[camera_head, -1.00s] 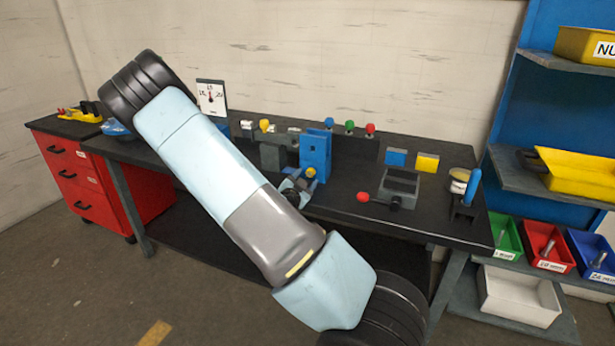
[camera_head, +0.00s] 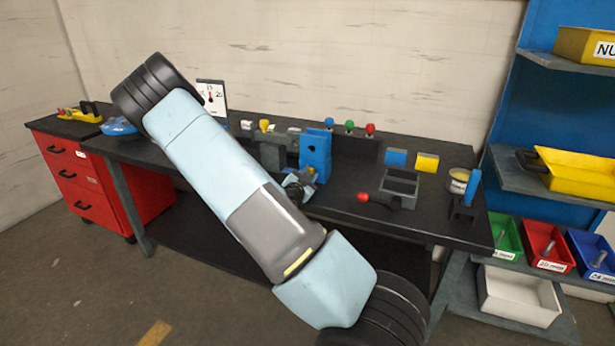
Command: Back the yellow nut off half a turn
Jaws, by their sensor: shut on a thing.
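A blue upright block (camera_head: 316,150) stands near the middle of the dark workbench. The yellow nut (camera_head: 309,170) shows as a small yellow patch low on the front of this block. My gripper (camera_head: 302,180) is a small dark and blue shape right at the nut, in front of the block. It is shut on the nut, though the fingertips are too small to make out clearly. My own arm crosses the picture and hides the wrist and the bench left of the nut.
A red-knobbed lever (camera_head: 363,197) and a grey open frame (camera_head: 400,185) lie right of the block. A dial card (camera_head: 213,92) stands behind my arm. A can (camera_head: 459,181) stands at the right end.

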